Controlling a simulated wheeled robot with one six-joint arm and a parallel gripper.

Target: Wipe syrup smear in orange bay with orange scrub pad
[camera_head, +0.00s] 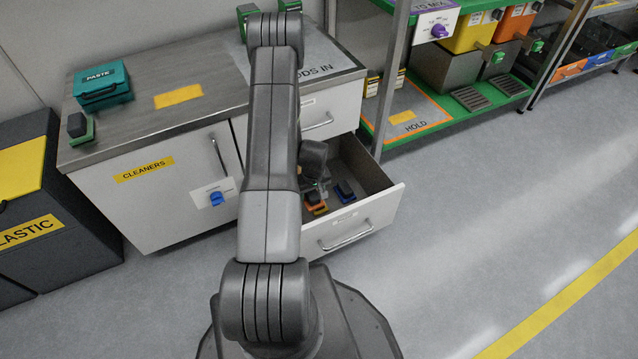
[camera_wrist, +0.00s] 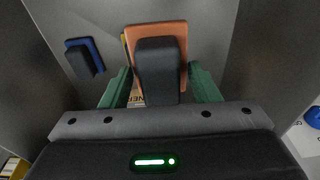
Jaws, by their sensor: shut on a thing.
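The orange scrub pad (camera_wrist: 172,31) has a black handle and is in the open drawer (camera_head: 370,218). My gripper (camera_wrist: 159,76) has its green fingers on either side of that handle and is shut on it. In the head view the pad (camera_head: 320,209) shows low in the drawer, partly hidden by my arm. An orange-outlined area marked HOLD (camera_head: 428,112) lies on the low green shelf at upper right; I cannot tell whether it is the orange bay. I cannot make out a syrup smear.
A blue pad (camera_wrist: 85,58) lies left of the orange one in the wrist view. A sliver of yellow (camera_wrist: 124,44) shows behind the orange pad. The drawer walls are close around. A counter (camera_head: 150,113) with a teal PASTE box (camera_head: 102,86) stands left. The floor at right is clear.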

